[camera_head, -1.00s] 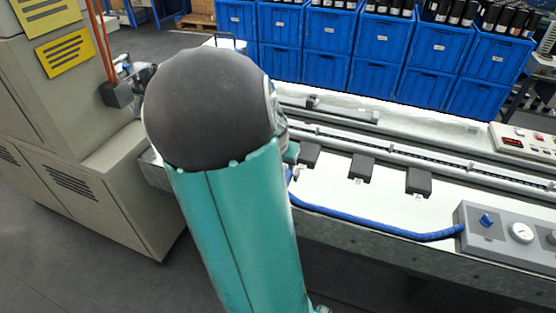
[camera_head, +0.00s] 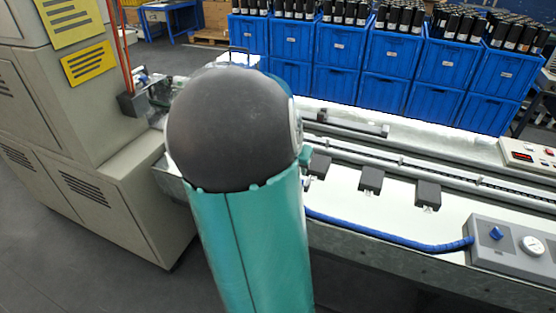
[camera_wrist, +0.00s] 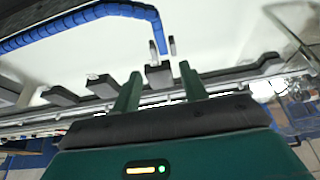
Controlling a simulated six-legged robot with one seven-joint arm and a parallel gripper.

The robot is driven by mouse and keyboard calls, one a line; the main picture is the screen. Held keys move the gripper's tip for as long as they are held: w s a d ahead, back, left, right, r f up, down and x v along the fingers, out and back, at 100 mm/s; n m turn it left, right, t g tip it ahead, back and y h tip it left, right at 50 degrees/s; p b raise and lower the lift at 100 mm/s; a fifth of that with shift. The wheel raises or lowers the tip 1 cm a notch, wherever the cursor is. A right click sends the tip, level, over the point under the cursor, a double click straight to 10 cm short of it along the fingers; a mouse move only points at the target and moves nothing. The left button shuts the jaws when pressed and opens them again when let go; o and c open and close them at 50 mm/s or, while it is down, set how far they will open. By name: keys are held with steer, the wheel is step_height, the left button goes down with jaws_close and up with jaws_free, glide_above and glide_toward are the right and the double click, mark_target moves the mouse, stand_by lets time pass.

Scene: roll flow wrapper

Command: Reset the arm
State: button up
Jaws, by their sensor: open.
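My gripper (camera_wrist: 160,88) shows in the wrist view with two green fingers spread apart. It is open, with nothing between the fingers. Beyond its fingertips is a small dark block (camera_wrist: 159,74) on the wrapper machine's rail; I cannot tell how far off it is. In the head view my teal arm with its dark rounded joint stands in front of the machine bed (camera_head: 390,212) and hides part of it. The gripper itself is hidden there.
Blue crates (camera_head: 340,43) of dark bottles stand behind the machine. Dark blocks (camera_head: 371,180) line its front rail.

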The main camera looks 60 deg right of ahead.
steer(key=w+a+r+n+t+y, duration=0.1)
steer(key=w+a+r+n, duration=0.15)
steer(key=a, duration=0.45)
steer(key=w+a+r+n+t+y, duration=0.15)
steer(key=w+a, duration=0.25)
steer(key=a, duration=0.4)
steer(key=w+a+r+n+t+y, duration=0.1)
steer(key=w+a+r+n, duration=0.2)
steer(key=a, duration=0.4)
steer(key=s+a+r+n, duration=0.2)
steer(key=a+n, duration=0.1)
steer(key=a, duration=0.4)
steer(key=s+a+r+n+t, duration=0.1)
steer(key=s+a+r+n, duration=0.1)
steer(key=a, duration=0.5)
steer(key=s+a+r+n+y, duration=0.1)
steer(key=s+a+n, duration=0.1)
steer(key=a, duration=0.5)
steer(key=shift+s+a+r+n, duration=0.3)
steer(key=shift+r+n, duration=0.1)
steer(key=shift+n, duration=0.4)
